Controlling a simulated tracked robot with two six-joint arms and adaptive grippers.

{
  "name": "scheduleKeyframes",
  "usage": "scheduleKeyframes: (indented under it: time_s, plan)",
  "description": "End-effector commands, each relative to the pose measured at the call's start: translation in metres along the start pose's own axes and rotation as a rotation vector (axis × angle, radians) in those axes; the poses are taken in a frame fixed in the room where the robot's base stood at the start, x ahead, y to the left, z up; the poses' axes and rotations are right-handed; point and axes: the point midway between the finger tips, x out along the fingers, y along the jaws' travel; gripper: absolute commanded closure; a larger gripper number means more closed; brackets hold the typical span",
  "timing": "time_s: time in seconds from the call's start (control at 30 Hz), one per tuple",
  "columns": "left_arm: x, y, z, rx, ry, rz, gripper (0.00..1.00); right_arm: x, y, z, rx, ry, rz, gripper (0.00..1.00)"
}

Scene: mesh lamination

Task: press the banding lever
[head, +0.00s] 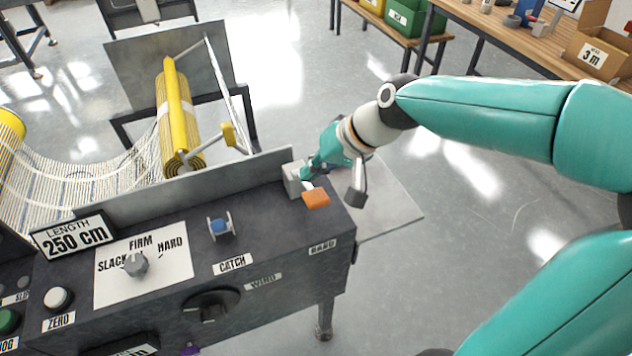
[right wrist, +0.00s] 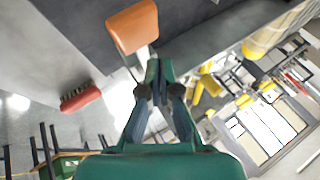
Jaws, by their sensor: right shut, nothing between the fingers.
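The banding lever has an orange paddle (head: 316,198) on a pale stem, by a small grey block (head: 292,180) at the right end of the dark console, behind the BAND label (head: 323,246). My right gripper (head: 307,172) is shut and empty, its fingertips close behind the paddle beside the grey block. In the right wrist view the orange paddle (right wrist: 133,27) lies up and left of the closed fingertips (right wrist: 158,68), and the stem runs close to them. Whether they touch the stem I cannot tell. My left gripper is not in view.
The console (head: 265,205) carries a blue CATCH knob (head: 219,226), a grey tension dial (head: 136,264) and a white ZERO button (head: 57,298). A yellow mesh roll (head: 176,120) stands behind its upright metal plate. Open floor lies right.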

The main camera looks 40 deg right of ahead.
Motion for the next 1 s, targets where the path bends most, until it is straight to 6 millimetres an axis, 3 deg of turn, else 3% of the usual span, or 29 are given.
scheduleKeyframes:
  time_s: [0.27, 0.73, 1.0]
  plan:
    - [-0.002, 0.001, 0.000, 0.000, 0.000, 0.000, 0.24, -0.002, -0.001, -0.001, 0.000, 0.001, 0.000, 1.00]
    - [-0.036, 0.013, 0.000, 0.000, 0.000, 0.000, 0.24, -0.033, -0.023, -0.023, -0.001, 0.000, 0.000, 1.00]
    - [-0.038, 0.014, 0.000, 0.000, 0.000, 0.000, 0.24, -0.035, -0.025, -0.025, -0.001, 0.000, 0.000, 1.00]
